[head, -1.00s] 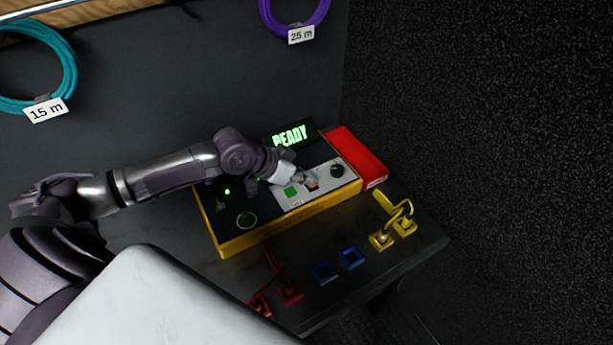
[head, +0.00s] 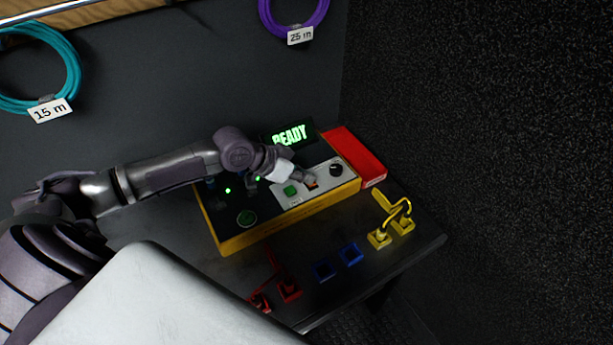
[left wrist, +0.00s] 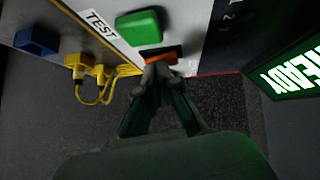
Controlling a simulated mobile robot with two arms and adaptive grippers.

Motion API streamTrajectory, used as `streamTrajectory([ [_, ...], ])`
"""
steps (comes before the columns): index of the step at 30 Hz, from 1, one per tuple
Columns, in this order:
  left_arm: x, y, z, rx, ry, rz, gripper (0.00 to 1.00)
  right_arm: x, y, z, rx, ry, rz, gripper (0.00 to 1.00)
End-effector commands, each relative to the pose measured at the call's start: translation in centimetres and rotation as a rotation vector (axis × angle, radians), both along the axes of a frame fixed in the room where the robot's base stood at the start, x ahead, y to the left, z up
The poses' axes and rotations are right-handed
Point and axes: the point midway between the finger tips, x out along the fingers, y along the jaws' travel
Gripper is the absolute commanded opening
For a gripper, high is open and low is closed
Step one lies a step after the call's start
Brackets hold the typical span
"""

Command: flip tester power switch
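The tester (head: 229,240) is a yellow-edged box with a dark and light panel on the bench. Its display (head: 290,136) reads READY in green. The power switch (head: 312,183) is a small orange rocker on the light panel, beside a green button (head: 291,190). My left gripper (head: 305,178) is at the switch with its tips together. In the left wrist view the closed fingertips (left wrist: 160,60) are at the orange switch (left wrist: 160,52) and partly cover it; I cannot tell whether they touch. My right gripper is not in view.
A black knob (head: 336,170) is right of the switch. Yellow connectors with a cable (head: 392,232), blue sockets (head: 337,263) and red connectors (head: 289,290) lie along the front. Cable coils hang on the wall behind.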

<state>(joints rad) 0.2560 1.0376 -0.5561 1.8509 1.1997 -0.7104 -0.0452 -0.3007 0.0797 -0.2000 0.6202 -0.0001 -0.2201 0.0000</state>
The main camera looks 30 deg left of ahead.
Motion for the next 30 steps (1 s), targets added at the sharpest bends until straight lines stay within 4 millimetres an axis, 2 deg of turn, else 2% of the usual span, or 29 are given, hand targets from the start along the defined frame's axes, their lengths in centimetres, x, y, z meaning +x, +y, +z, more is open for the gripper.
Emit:
streamTrajectory([
  [1,0.2,0.8,-0.2,0.017,-0.003,0.01,0.0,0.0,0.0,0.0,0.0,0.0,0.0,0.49],
  [8,0.4,0.8,0.9,0.019,-0.007,0.011,0.0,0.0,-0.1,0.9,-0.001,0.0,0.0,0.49],
  [17,0.4,-0.4,5.3,0.01,-0.006,0.006,0.0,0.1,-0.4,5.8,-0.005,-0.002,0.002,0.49],
  [19,-0.6,0.5,5.1,0.015,-0.004,0.006,0.0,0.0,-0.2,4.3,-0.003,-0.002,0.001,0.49],
  [30,-4.5,3.4,9.9,0.013,-0.001,0.003,0.0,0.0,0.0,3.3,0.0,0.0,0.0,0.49],
])
